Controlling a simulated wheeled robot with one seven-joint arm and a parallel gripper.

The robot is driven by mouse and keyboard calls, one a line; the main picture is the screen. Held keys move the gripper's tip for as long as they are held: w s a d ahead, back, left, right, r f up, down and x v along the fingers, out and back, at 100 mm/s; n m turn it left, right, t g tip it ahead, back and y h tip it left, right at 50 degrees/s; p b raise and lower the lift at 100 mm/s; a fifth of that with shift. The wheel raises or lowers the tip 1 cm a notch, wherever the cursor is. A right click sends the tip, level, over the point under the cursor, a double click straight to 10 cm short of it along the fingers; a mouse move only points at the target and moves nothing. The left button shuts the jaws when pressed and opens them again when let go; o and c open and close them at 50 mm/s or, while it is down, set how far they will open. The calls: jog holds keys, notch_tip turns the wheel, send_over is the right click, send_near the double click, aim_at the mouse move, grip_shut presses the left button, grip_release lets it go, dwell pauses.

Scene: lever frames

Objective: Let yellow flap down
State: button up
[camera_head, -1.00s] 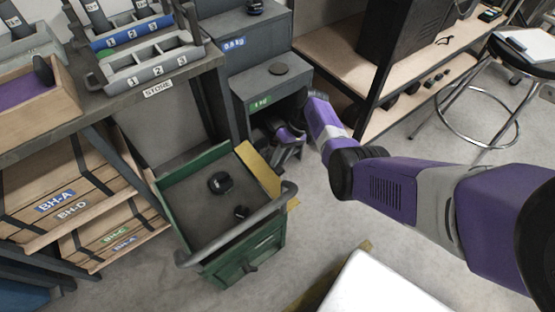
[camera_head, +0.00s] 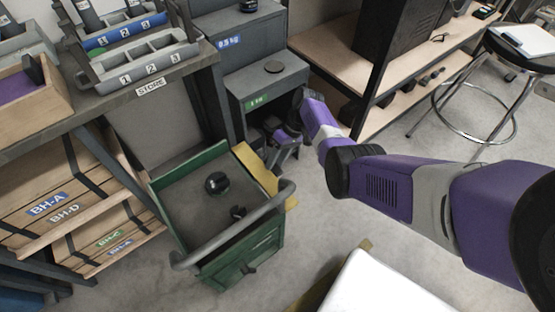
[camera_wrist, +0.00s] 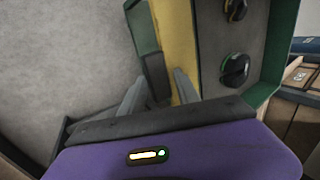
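The yellow flap (camera_head: 257,172) is on the far-right side of the green cart (camera_head: 185,165), along its tray edge. It also shows in the wrist view as a yellow strip (camera_wrist: 180,40) beside the grey tray floor. Its exact tilt is hard to tell. My gripper (camera_head: 276,138) is just beyond the flap, low in front of the grey cabinet. In the wrist view my gripper (camera_wrist: 160,78) has its two fingers apart, with a dark block (camera_wrist: 155,76) between them at the flap's edge. I cannot tell whether the fingers touch it.
Two black weights (camera_head: 217,183) lie in the cart's tray. A grey push handle (camera_head: 235,232) curves around the cart's near side. A grey cabinet (camera_head: 275,85) stands behind my gripper, and a shelf rack (camera_head: 90,190) to the left. The floor on the right is partly clear.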

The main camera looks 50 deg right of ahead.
dwell(0.3)
jog(key=p+v, duration=0.2)
jog(key=v, duration=0.5)
jog(key=shift+d+r, duration=0.2)
jog(key=shift+r, duration=0.05)
jog(key=shift+s, duration=0.15)
